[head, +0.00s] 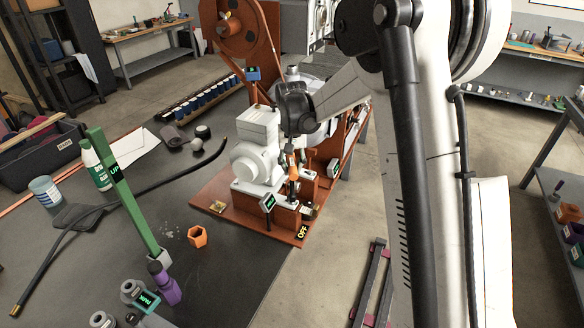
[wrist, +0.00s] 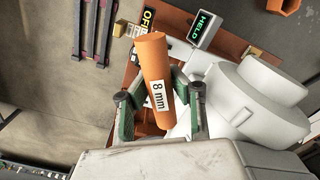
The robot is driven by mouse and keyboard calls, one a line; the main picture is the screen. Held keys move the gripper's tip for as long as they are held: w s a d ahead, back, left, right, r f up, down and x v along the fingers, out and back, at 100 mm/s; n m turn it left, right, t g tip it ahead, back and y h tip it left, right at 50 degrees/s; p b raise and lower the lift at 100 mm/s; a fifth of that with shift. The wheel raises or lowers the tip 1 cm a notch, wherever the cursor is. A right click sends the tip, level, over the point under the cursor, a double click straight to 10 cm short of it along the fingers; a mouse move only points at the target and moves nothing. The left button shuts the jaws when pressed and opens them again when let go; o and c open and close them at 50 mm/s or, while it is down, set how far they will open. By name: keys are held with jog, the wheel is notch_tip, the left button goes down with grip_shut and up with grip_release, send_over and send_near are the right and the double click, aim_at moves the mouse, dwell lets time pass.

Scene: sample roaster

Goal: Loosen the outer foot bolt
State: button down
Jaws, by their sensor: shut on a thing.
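My gripper (wrist: 161,110) is shut on an orange tool (wrist: 153,62) labelled "8 mm", with green-padded fingers on both sides of its handle. In the head view the orange tool (head: 293,172) points down over the front foot of the white motor housing (head: 257,145), at the edge of the orange-brown base (head: 237,218). My gripper (head: 291,145) is above it, beside the housing. The outer foot bolt is hidden; I cannot tell whether the tool touches it.
A sign reading "HELD" (wrist: 205,27) and an "OFF" sign (head: 302,232) stand near the foot. An orange hexagonal cup (head: 197,237) and a green post (head: 122,190) are on the dark bench (head: 225,275). A black hose crosses the bench.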

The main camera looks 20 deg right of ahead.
jog(key=shift+f+b, duration=0.4)
jog(key=shift+f, duration=0.1)
dwell(0.3)
jog(key=n+b, duration=0.1)
jog(key=n, duration=0.2)
jog(key=shift+n, duration=0.4)
jog(key=n+b, duration=0.1)
jog(key=n, duration=0.1)
jog(key=shift+n, duration=1)
jog(key=n+b, duration=0.1)
jog(key=n, duration=0.2)
jog(key=shift+n, duration=0.4)
